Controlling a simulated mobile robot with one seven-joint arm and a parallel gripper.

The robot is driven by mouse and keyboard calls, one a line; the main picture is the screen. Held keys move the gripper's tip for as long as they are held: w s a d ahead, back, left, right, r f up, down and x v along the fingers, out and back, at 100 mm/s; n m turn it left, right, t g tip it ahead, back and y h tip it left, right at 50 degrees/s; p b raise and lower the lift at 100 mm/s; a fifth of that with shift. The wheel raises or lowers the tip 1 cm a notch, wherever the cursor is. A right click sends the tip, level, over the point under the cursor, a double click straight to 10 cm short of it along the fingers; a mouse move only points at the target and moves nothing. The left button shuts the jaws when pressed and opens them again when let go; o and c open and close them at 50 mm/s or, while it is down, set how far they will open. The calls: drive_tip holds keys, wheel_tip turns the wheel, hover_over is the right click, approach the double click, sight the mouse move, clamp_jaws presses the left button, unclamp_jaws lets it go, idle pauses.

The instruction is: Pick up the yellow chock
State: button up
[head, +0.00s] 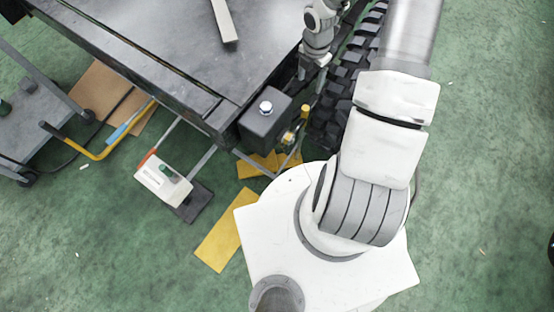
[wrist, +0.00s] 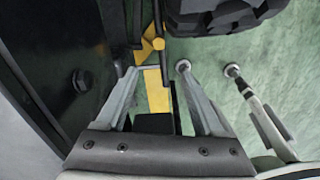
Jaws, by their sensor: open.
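Yellow shapes lie between and beyond the fingers of my gripper (wrist: 157,70) in the wrist view. One is a small angular yellow piece (wrist: 154,43) just past the fingertips, and below it runs a flat yellow strip (wrist: 156,92). I cannot tell for sure which is the chock. In the head view a small yellow piece (head: 288,138) shows beside the dark box, near the black tyre. My gripper is open with nothing between its fingers. In the head view its wrist is above the table's right corner, and its fingertips are hard to make out.
A dark metal table (head: 150,30) stands at the upper left. A dark box with a silver knob (head: 265,122) is at its corner. A black treaded tyre (head: 350,80) stands right of it. A yellow plank (head: 218,230) lies on the floor. Green floor at right is clear.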

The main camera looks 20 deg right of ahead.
sight(306, 105)
wheel_tip(306, 105, down, 12)
drive_tip(key=b, duration=0.4)
drive_tip(key=shift+b, duration=0.3)
drive_tip(key=shift+w+d+f+b, duration=0.15)
drive_tip(key=shift+f+b, duration=0.55)
drive_tip(key=shift+f, duration=0.65)
drive_tip(key=shift+w+f+b, duration=0.1)
drive_tip(key=shift+f+b, duration=0.55)
drive_tip(key=shift+f, duration=0.7)
drive_tip(key=shift+r, duration=0.1)
clamp_jaws()
